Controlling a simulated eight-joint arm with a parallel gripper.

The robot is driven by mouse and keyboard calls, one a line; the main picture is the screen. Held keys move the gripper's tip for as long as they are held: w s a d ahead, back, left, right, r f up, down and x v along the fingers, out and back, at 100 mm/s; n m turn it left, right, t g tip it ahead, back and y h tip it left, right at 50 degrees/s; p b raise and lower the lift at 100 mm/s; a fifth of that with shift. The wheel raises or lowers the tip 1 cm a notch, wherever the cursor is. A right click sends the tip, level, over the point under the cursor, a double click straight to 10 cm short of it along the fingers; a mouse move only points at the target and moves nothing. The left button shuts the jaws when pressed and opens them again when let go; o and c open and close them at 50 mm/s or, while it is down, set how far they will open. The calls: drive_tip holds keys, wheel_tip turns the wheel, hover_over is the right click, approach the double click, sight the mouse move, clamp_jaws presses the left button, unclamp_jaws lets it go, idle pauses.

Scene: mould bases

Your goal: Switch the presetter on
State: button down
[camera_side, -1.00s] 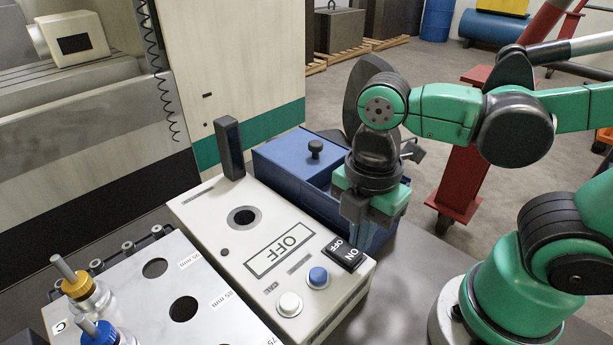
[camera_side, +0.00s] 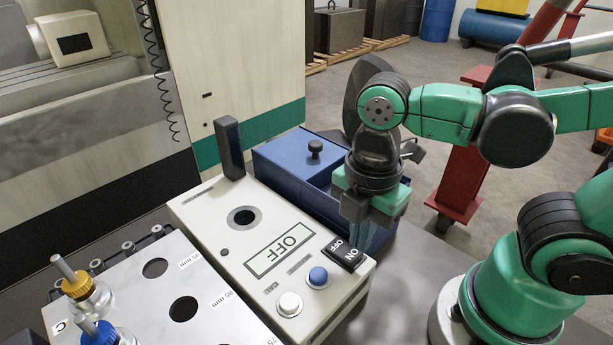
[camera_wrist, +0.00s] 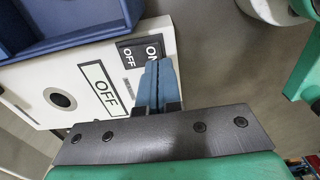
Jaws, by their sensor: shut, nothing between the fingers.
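The presetter (camera_side: 222,208) is a white box with a dark upright post at its far end. Its display (camera_side: 279,250) reads OFF. The black rocker switch (camera_side: 344,254), marked ON and OFF, sits at the corner nearest my arm; it also shows in the wrist view (camera_wrist: 128,57). My gripper (camera_side: 353,219) is shut and empty, pointing down just above and behind the switch. In the wrist view its blue-grey fingers (camera_wrist: 157,84) are together and overlap the ON end of the switch. I cannot tell whether they touch it.
A blue bin (camera_side: 288,168) with a black knob stands behind the presetter, close to my gripper. A blue button (camera_side: 318,277) and a white button (camera_side: 289,304) are near the switch. A plate with holes (camera_side: 212,322) and tool holders stands at front left.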

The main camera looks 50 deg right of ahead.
drive_tip(key=shift+f, duration=1.4)
idle(0.6)
drive_tip(key=shift+r, duration=3.55)
drive_tip(key=w+d+m+t, duration=0.2)
drive_tip(key=m, duration=0.3)
drive_tip(key=w+d+f+m+t, duration=0.1)
drive_tip(key=w+d+m+t, duration=0.1)
drive_tip(key=m, duration=0.4)
drive_tip(key=w+d+m+t, duration=0.2)
drive_tip(key=w+m, duration=0.1)
drive_tip(key=m, duration=0.2)
drive_tip(key=shift+w+f+m+t, duration=0.25)
drive_tip(key=shift+w+m+t, duration=0.05)
drive_tip(key=shift+w, duration=0.1)
drive_tip(key=shift+w+d+m+t, duration=0.25)
drive_tip(key=shift+d+m+t, duration=0.05)
drive_tip(key=shift+m, duration=0.4)
